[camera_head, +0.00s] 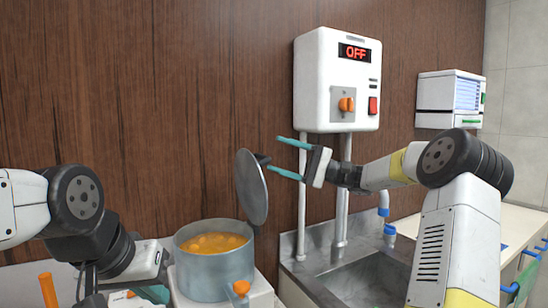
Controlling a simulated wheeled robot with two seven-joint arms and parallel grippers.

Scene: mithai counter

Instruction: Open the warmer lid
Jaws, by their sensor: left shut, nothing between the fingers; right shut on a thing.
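The warmer is a grey round pot (213,273) with orange contents (212,243) showing; its top is uncovered. Its grey disc lid (250,188) stands nearly upright above the pot's right rim; whether it touches the rim is unclear. The lid's dark knob (263,158) points right. My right gripper (276,156) comes in from the right, its teal fingers on either side of the knob, shut on it. My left gripper (152,294) is low at the left of the pot, shut and empty, partly cut off by the bottom edge.
A white control box (336,80) with a red OFF display hangs on the wooden wall, with pipes (342,200) below it. A steel sink (360,283) lies right of the pot. A white wall unit (448,98) hangs at the right. An orange stick (48,290) stands at lower left.

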